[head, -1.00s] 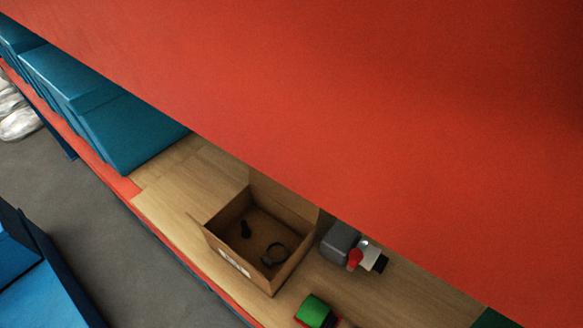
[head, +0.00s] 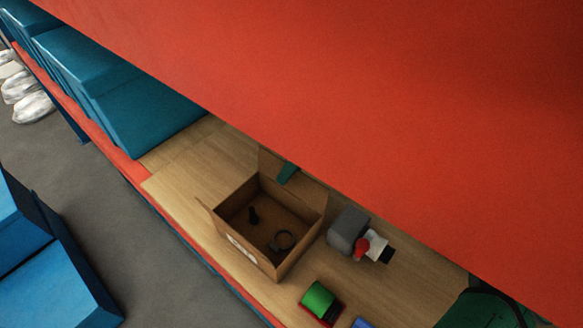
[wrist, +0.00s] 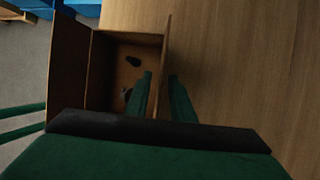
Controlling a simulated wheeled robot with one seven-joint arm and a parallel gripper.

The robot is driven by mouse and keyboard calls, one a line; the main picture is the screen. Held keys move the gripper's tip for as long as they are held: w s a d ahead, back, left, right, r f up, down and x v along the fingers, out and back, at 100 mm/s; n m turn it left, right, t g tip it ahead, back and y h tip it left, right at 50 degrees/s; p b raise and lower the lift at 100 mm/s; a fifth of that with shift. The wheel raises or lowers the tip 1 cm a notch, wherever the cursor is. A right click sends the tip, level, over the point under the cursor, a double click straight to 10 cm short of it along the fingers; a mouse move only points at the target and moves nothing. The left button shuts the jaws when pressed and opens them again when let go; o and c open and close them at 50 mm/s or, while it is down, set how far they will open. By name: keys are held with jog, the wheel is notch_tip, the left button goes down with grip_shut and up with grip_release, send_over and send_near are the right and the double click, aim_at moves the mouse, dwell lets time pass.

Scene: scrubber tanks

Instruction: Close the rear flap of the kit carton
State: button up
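The kit carton (head: 270,258) is an open brown box on a wooden shelf, with a dark small part and a dark ring inside. Its rear flap (head: 310,184) stands up at the far side, partly under the red overhang. In the wrist view the rear flap (wrist: 163,60) shows nearly edge-on. My gripper (wrist: 160,88) is open, with one green finger on the carton's inner side of this flap and one outside. Contact cannot be told. In the head view one green fingertip (head: 288,173) shows at the flap; the rest is hidden by the overhang.
A red panel (head: 360,110) overhangs the shelf. A grey device with a red knob (head: 350,232) and a green roll (head: 318,299) lie right of the carton. Blue bins (head: 120,95) stand to the left. Bare wood (head: 195,168) lies between bins and carton.

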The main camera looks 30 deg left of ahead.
grip_shut()
jog(key=shift+w, duration=0.1)
dwell(0.4)
dwell(0.8)
